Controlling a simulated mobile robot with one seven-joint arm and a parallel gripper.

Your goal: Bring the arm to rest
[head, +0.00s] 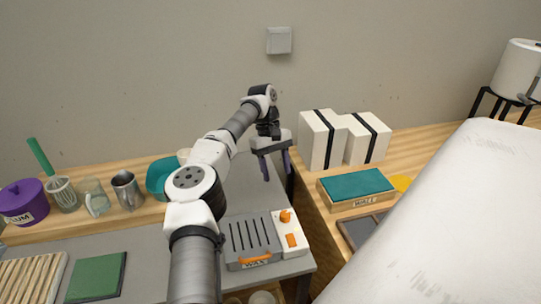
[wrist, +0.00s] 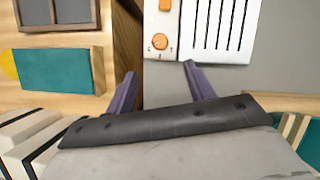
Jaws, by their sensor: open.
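My arm stretches from the bottom of the head view over the grey counter (head: 232,203) toward the back wall. My gripper (head: 277,167) hangs at the arm's far end, pointing down, with its purple fingers apart and nothing between them. In the wrist view my gripper (wrist: 159,70) is also open and empty, above the gap between the grey counter and the wooden one. The grey ribbed unit (head: 252,238) with an orange handle and a white control panel (head: 290,232) lies nearer than the gripper. The panel also shows in the wrist view (wrist: 158,62).
Two white blocks with black bands (head: 318,140) and a teal-topped wooden box (head: 356,187) stand to the right. A purple pot (head: 24,203), glass jug (head: 93,197), metal pitcher (head: 127,190) and teal bowl (head: 160,174) stand left. A large white surface (head: 450,220) fills the right foreground.

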